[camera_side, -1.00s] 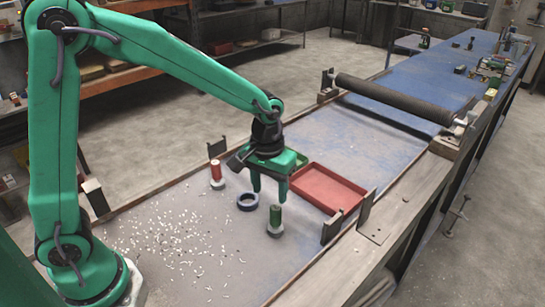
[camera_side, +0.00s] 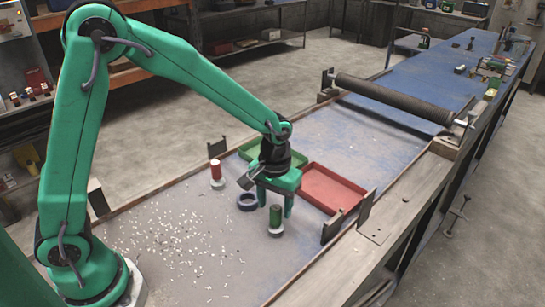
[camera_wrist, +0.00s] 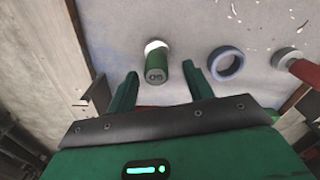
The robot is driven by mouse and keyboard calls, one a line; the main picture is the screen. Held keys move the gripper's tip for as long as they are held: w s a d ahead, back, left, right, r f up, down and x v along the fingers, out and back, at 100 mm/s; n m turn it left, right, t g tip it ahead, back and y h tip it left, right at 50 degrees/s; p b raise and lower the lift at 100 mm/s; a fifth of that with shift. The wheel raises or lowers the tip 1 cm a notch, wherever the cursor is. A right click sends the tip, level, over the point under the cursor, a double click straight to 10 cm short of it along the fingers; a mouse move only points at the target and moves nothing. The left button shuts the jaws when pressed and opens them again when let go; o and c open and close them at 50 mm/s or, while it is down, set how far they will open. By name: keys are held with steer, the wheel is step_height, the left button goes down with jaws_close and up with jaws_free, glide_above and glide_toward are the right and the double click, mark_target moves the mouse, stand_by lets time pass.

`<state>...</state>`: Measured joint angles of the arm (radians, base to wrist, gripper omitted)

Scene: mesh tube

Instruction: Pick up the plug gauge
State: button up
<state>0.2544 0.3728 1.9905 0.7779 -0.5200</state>
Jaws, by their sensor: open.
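The green-handled plug gauge (camera_side: 275,214) stands upright on a pale metal base on the bench. In the wrist view its green end (camera_wrist: 155,72) bears lettering, and its pale end lies farther up. A red-handled gauge (camera_side: 216,171) of like shape stands to the left, and also shows at the right of the wrist view (camera_wrist: 303,72). My gripper (camera_side: 275,203) is open and empty, with its fingers pointing down close to the green gauge. In the wrist view the green gauge lies between and just beyond the fingertips (camera_wrist: 161,77); I see no contact.
A dark blue ring (camera_side: 248,201) lies on the bench left of the green gauge. A red tray (camera_side: 333,190) and a green tray (camera_side: 247,151) sit behind my gripper. Small white chips (camera_side: 170,235) are scattered at left. Dark upright brackets (camera_side: 332,227) stand along the edge.

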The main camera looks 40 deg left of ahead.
mark_target(276, 218)
steer(key=shift+d+f, duration=0.15)
steer(key=shift+f, duration=1.15)
steer(key=shift+d+f, duration=0.1)
steer(key=shift+f, duration=1.15)
steer(key=shift+c, duration=0.4)
jaws_close()
